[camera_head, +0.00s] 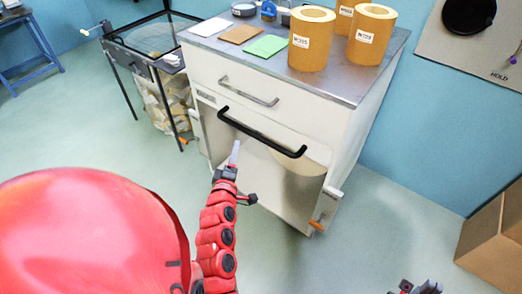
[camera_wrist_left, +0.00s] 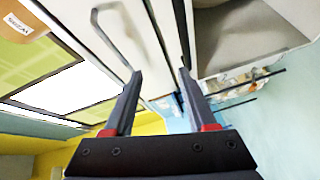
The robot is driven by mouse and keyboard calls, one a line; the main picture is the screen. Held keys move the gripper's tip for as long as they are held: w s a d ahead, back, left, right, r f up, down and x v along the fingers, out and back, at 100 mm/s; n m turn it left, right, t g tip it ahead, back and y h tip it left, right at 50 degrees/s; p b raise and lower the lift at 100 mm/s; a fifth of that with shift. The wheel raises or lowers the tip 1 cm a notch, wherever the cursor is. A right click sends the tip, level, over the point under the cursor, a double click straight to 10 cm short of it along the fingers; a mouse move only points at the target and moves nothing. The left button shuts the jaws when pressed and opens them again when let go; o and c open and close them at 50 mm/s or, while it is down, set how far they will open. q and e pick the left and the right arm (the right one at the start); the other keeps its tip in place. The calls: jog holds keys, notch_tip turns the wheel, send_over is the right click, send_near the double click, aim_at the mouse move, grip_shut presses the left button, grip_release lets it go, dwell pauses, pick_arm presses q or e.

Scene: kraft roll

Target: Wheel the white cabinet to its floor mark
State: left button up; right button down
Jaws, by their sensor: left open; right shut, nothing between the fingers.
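The white cabinet (camera_head: 265,85) stands upright with a grey top, a silver drawer handle (camera_head: 248,92) and a black bar handle (camera_head: 262,132) across its front. Orange levers show low at its front corners, one at the right (camera_head: 317,225). My left gripper (camera_head: 235,153) is in front of the cabinet, just below the left part of the black bar. In the left wrist view its fingers (camera_wrist_left: 160,78) are apart, facing the cabinet front; the silver handle (camera_wrist_left: 112,38) shows beyond. My right gripper (camera_head: 418,287) is at the bottom edge, partly cut off. No floor mark is visible.
A cardboard box (camera_head: 495,240) is at the right.

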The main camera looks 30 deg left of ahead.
aim_at(254, 135)
pick_arm(q)
notch_tip(254, 135, down, 4)
jog(key=d+r+h+b, duration=0.1)
jog(key=d+h, duration=0.1)
jog(key=h, duration=0.1)
jog(key=shift+n+g+y, duration=0.3)
jog(key=shift+n, duration=0.1)
jog(key=x, duration=1.1)
jog(key=p+x, duration=0.1)
jog(key=x, duration=0.4)
jog(key=shift+w+a+f, duration=0.1)
jog(key=shift+w+f, duration=0.15)
jog(key=shift+f, duration=0.15)
jog(key=shift+c, duration=0.2)
grip_shut()
